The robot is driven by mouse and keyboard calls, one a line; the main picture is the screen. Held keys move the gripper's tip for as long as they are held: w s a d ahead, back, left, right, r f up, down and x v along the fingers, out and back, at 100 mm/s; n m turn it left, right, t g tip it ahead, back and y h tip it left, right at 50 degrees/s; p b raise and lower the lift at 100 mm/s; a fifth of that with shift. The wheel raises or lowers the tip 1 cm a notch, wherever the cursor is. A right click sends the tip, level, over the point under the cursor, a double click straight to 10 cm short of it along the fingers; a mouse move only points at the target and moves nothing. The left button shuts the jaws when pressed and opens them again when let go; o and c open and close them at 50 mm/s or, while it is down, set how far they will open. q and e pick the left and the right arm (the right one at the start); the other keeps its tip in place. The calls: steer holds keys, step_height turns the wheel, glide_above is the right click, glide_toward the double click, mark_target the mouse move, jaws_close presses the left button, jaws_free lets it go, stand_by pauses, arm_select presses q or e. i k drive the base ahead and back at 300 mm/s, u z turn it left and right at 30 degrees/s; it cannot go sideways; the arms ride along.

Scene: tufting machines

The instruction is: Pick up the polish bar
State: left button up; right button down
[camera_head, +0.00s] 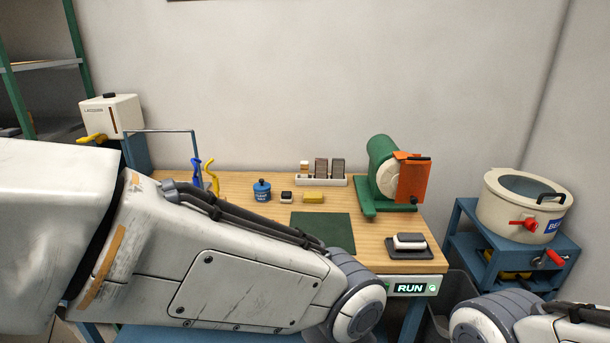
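A small yellow bar (313,197) lies on the wooden workbench (372,246), behind the dark green mat; it looks like the polish bar, though I cannot read any label. A small dark block with a light top (287,196) sits just left of it. A white-topped block (409,240) rests on a dark tray at the bench's right front. My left arm crosses the left and front of the bench, and my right arm shows at the lower right. Neither gripper's fingers are in view. The arm hides part of the bench's front left.
A green machine (379,161) with a pale wheel and orange guard (413,180) stands at the back right. A rack of blocks (320,180) and a blue pot (262,190) stand nearby. The green mat (323,230) is bare where visible. A cream tub (507,206) stands right.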

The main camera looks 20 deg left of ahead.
mark_target(304, 165)
steer(key=u, duration=0.2)
steer(key=i, duration=0.9)
steer(key=u, duration=0.95)
steer(key=i, duration=0.65)
steer(key=u, duration=0.35)
